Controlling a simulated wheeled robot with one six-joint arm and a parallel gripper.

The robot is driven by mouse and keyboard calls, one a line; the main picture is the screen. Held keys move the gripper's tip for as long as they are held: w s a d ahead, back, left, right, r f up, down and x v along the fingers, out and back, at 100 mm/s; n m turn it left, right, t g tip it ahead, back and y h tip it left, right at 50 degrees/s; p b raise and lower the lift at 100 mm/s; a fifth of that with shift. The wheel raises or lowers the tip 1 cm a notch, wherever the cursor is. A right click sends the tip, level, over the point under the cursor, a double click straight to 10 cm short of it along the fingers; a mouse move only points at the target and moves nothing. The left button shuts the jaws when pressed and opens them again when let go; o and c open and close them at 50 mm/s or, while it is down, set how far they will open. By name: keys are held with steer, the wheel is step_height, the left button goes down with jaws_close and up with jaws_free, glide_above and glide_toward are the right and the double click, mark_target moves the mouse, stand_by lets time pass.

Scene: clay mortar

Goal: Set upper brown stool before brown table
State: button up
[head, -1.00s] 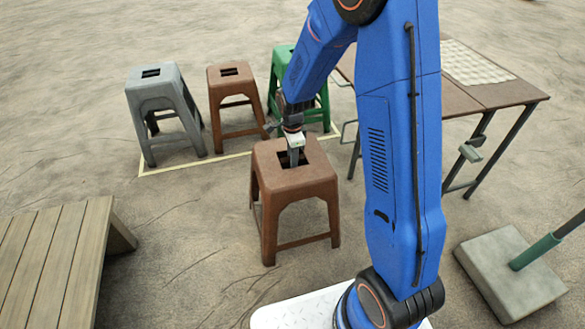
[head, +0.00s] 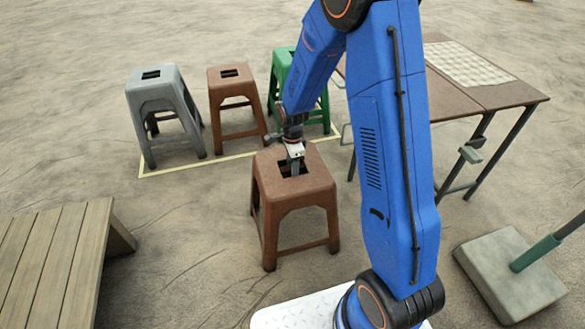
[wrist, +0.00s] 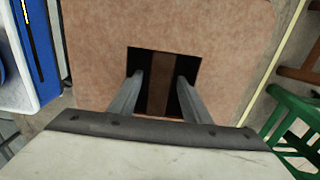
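A brown stool (head: 290,195) stands upright in the middle of the head view, in front and left of the brown table (head: 490,93). Its seat fills much of the wrist view (wrist: 225,35), with a square hole crossed by a brown bar. My gripper (head: 295,168) points down into this hole. In the wrist view its two fingers (wrist: 160,88) straddle the bar, with dark gaps visible on both sides, so it looks open. The fingertips are partly lost in the dark hole. A second brown stool (head: 232,100) stands behind. My arm hides part of the table.
A grey stool (head: 160,105) and a green stool (head: 283,62) flank the rear brown stool, near a yellow floor line (head: 200,163). A wooden platform (head: 55,260) lies at left. A grey base with a green pole (head: 512,275) stands at right. A checked mat (head: 468,62) lies on the table.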

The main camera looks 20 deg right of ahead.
step_height(320, 180, up, 12)
steer(key=r, duration=0.1)
steer(key=s+d+r+n+t, duration=0.2)
steer(key=s+d+r+n, duration=0.2)
steer(key=s+r+n, duration=0.7)
steer(key=s+d+r+n+t, duration=0.1)
steer(key=s+r+n, duration=0.2)
steer(key=s, duration=0.8)
steer(key=s+d+r+n+t, duration=0.1)
steer(key=s+r+n, duration=0.3)
steer(key=s, duration=0.7)
steer(key=shift+s+d+r+t, duration=0.2)
steer(key=shift+d+r+t, duration=0.2)
steer(key=shift+d, duration=0.1)
